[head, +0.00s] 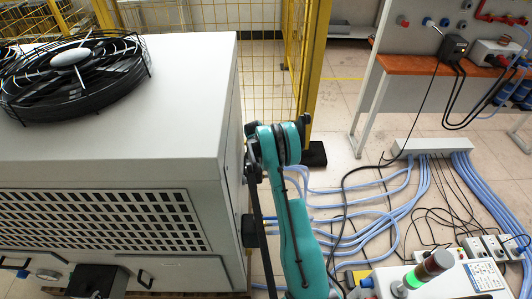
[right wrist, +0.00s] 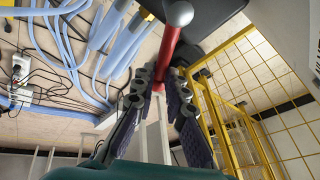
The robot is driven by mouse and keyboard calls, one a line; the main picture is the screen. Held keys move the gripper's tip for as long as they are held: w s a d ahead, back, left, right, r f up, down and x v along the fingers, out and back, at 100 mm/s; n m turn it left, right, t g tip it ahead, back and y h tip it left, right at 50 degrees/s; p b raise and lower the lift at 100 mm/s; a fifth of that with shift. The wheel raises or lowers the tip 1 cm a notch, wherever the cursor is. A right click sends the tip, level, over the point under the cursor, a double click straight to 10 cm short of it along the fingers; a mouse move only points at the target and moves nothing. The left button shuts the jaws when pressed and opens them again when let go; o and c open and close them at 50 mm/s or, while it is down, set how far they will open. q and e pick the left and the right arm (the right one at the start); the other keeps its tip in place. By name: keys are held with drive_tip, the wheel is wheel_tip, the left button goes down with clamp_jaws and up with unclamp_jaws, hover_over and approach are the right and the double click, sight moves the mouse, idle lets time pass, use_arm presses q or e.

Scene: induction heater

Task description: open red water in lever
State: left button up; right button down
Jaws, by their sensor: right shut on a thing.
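The red lever (right wrist: 168,48) has a grey ball end and rises between the fingers of my right gripper (right wrist: 162,88) in the right wrist view. The gripper is shut on the lever, its dark padded fingers on either side of it. In the head view, my teal right arm reaches up along the right side of the large grey machine (head: 195,95). The lever cannot be made out there, and the gripper is largely hidden by my arm and the machine's side. My left gripper is not in view.
A black fan (head: 75,72) sits on the machine top. A yellow mesh fence (head: 265,30) stands behind. Blue hoses (head: 395,225) and black cables run over the floor to the right. A signal lamp (head: 428,268) stands at the lower right, near my arm.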

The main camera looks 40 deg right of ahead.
drive_tip(key=shift+s+m+g, duration=0.4)
drive_tip(key=shift+s+m, duration=0.15)
drive_tip(key=shift+m, duration=0.35)
drive_tip(key=c, duration=1.6)
unclamp_jaws()
drive_tip(key=shift+s+d, duration=0.1)
drive_tip(key=shift+d, duration=0.05)
drive_tip(key=shift+o, duration=0.2)
wheel_tip(320, 180, up, 10)
